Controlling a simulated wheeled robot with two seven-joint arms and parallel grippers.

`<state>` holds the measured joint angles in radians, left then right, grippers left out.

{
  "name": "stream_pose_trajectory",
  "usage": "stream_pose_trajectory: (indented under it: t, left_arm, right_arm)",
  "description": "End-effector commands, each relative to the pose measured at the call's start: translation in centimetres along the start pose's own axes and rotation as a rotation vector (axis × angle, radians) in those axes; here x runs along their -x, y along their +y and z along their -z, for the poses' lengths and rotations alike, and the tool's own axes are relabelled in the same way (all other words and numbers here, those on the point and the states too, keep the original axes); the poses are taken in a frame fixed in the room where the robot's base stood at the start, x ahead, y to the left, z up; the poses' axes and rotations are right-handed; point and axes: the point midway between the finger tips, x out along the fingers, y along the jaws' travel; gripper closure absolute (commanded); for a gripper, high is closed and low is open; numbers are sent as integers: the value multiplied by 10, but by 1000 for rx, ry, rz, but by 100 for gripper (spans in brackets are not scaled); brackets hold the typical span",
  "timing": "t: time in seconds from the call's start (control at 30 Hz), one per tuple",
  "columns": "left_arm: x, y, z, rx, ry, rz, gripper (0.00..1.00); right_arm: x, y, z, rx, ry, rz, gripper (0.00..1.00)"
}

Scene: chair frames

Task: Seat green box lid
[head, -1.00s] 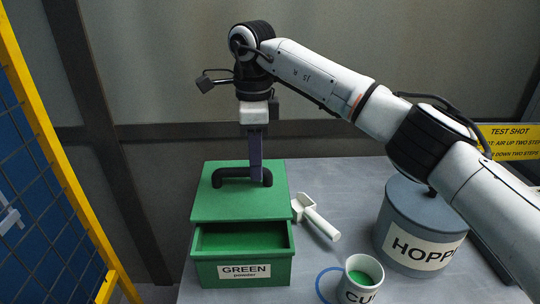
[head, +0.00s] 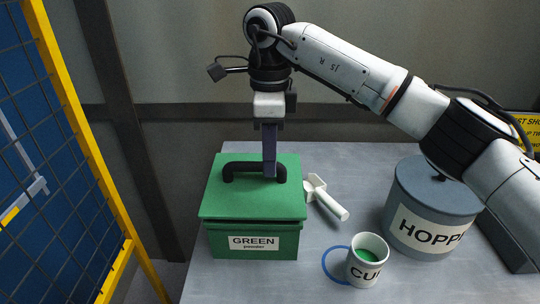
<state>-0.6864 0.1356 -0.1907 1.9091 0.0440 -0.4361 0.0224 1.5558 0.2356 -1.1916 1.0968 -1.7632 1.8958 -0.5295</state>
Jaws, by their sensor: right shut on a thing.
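The green box (head: 285,243) stands at the left front of the table, with a "GREEN powder" label on its front. The green lid (head: 240,202) lies over the box top, covering the opening in this view. Its front edge looks level and slightly overhangs the box front. I cannot tell whether it sits fully down on the rim. The lid's black handle (head: 238,167) runs across its top. My right gripper (head: 269,175) comes down from above and is shut on the right end of the handle. My left gripper is not in view.
A white scoop (head: 328,202) lies just right of the box. A cup (head: 366,262) with green powder stands at front right. A grey hopper (head: 432,205) stands farther right. A yellow-framed mesh fence (head: 85,150) is at the left.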

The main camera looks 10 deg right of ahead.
Motion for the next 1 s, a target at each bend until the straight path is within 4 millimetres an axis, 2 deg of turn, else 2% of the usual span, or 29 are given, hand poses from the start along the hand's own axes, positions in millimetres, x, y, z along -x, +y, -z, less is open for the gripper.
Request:
stream_pose_trajectory:
  t: [1.0]
  left_arm:
    - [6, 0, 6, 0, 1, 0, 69]
  right_arm:
    - [0, 0, 0, 0, -1, 0, 100]
